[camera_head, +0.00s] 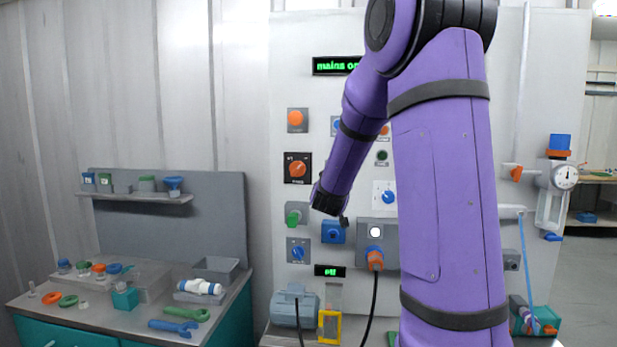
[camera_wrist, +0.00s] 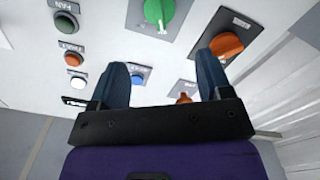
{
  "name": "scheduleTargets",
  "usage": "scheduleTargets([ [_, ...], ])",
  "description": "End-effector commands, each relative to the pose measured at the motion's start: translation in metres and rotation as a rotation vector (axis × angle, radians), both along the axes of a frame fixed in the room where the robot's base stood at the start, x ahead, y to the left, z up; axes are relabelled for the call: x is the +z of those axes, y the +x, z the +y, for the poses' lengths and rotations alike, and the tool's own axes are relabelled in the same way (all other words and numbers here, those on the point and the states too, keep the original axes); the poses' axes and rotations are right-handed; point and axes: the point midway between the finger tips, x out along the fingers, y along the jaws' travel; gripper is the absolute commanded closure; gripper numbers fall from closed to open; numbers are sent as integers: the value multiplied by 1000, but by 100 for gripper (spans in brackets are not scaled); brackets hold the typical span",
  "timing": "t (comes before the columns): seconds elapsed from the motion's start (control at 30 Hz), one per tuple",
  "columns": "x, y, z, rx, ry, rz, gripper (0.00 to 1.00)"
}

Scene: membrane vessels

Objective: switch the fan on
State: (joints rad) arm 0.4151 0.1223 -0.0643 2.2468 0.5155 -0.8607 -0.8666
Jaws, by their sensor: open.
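My gripper (camera_head: 343,219) is low in front of the wall panel in the head view, left of my arm. In the wrist view its two dark fingers (camera_wrist: 162,65) are apart, with nothing held between them. Beyond them, a round blue button (camera_wrist: 138,78) shows between the fingers. At the upper left of the wrist view, a small label that seems to read FAN sits by a dark green round lamp or button (camera_wrist: 66,22). An orange round one (camera_wrist: 72,60) is below it. I cannot tell which control the label belongs to. No fan is clearly visible.
The panel (camera_head: 283,85) also carries an orange rotary knob (camera_head: 297,169), a green handle (camera_head: 293,217) and a blue knob (camera_head: 298,252). A green display (camera_head: 331,271) seems to read off. A cable hangs from an orange plug (camera_head: 374,258). My arm hides much of the panel's right.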

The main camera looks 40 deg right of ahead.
Motion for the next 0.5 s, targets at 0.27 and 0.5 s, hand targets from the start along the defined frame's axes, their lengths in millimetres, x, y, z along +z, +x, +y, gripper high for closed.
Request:
scheduleTargets([
  [0.27,-1,19,-25,-6,-5,0,28],
  [0.5,0,47,-57,-4,-3,-1,28],
])
